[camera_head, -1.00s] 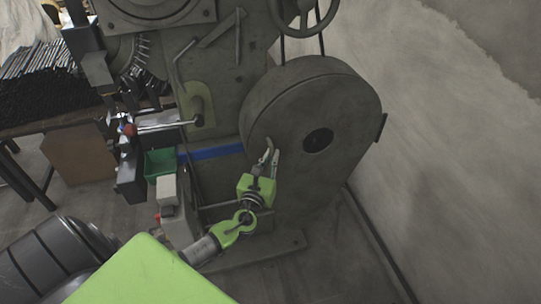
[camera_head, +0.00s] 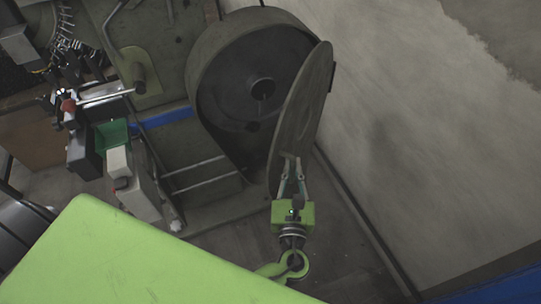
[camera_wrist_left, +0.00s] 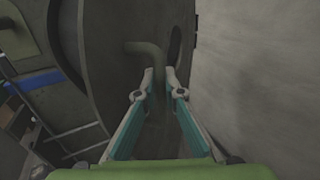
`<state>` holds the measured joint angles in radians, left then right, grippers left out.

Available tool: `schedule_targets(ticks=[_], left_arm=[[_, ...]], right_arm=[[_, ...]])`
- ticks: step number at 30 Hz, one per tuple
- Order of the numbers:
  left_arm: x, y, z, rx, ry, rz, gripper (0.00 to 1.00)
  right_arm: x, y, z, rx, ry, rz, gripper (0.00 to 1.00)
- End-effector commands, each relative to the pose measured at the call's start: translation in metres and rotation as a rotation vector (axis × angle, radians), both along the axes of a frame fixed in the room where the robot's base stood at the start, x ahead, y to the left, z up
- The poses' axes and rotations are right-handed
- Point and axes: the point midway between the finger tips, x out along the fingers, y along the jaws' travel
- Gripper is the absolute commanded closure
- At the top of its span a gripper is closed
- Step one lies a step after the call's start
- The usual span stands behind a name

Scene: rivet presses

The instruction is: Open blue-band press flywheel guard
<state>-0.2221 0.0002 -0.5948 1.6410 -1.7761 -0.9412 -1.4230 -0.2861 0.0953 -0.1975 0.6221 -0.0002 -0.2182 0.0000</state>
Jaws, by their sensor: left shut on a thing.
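The press (camera_head: 175,60) carries a blue band (camera_head: 165,117) on its body. Its flywheel guard cover (camera_head: 306,110) is swung out on its right side, so the dark round housing (camera_head: 208,75) and the hub inside (camera_head: 262,89) show. My left gripper (camera_head: 290,168) is at the lower edge of the cover, shut on the guard handle. In the left wrist view the curved handle (camera_wrist_left: 148,50) runs down between the fingertips (camera_wrist_left: 161,78), with the cover face (camera_wrist_left: 110,55) behind it. My right gripper is not in view.
A grey control box (camera_head: 130,185) and a green bin (camera_head: 112,134) stand left of the guard. A bare wall (camera_head: 420,130) rises close to the right of the cover. Some floor (camera_head: 335,245) is free below the gripper.

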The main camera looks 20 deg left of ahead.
Motion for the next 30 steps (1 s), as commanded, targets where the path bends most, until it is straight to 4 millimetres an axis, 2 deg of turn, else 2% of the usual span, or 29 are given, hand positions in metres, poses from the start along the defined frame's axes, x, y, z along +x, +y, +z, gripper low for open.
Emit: schedule_targets(ticks=[4,10,14,23,24,25,30], left_arm=[[0.002,-0.027,-0.001,0.002,-0.002,0.000,1.00],[0.003,-0.045,-0.001,0.003,-0.001,-0.001,1.00],[0.004,-0.049,0.000,0.003,-0.001,0.000,1.00],[0.004,-0.049,0.000,0.003,-0.001,0.001,1.00],[0.004,-0.049,0.000,0.003,-0.001,0.001,0.89],[0.004,-0.049,0.000,0.003,-0.001,0.001,0.84],[0.004,-0.048,0.000,0.003,-0.001,0.001,0.84]], right_arm=[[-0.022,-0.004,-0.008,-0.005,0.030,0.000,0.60],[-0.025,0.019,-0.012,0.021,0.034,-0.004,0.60],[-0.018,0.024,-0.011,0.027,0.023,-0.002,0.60],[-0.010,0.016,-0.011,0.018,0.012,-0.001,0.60],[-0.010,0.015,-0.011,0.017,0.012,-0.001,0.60],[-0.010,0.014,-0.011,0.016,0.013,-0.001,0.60],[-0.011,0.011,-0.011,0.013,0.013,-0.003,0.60]])
